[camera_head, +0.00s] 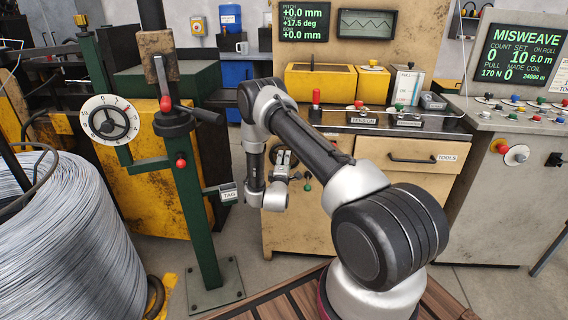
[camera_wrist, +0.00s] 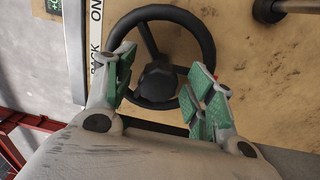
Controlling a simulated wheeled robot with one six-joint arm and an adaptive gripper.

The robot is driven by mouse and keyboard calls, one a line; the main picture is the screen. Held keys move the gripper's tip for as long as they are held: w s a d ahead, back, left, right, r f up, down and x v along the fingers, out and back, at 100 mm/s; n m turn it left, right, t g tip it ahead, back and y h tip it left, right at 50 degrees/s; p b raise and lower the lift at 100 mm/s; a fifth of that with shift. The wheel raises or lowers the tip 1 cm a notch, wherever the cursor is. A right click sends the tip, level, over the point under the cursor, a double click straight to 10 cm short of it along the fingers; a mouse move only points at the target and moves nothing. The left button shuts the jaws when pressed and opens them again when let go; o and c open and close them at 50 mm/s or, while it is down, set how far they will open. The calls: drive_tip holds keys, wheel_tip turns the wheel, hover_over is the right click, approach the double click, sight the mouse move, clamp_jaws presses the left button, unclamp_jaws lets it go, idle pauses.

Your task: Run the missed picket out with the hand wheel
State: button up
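A black hand wheel (camera_wrist: 157,85) with spokes and a round hub fills the upper middle of the wrist view, in front of a tan panel. My gripper (camera_wrist: 165,88) is open, its green-padded fingers spread to either side of the hub. The fingers overlap the rim in the picture; I cannot tell whether they touch it. In the head view my gripper (camera_head: 284,168) is small, at the tan cabinet front, and the wheel there is mostly hidden. A screen (camera_head: 521,55) at right reads MISWEAVE, count 0, set 10. I cannot make out the missed picket.
A green post (camera_head: 198,200) with a white dial (camera_head: 110,120) stands left of my arm. A large wire coil (camera_head: 75,245) fills the lower left. A drawer labelled TOOLS (camera_head: 412,160) is right of my gripper. In the wrist view a dark rod (camera_wrist: 290,7) juts in at top right.

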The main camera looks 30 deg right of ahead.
drive_tip(key=v, duration=1.2)
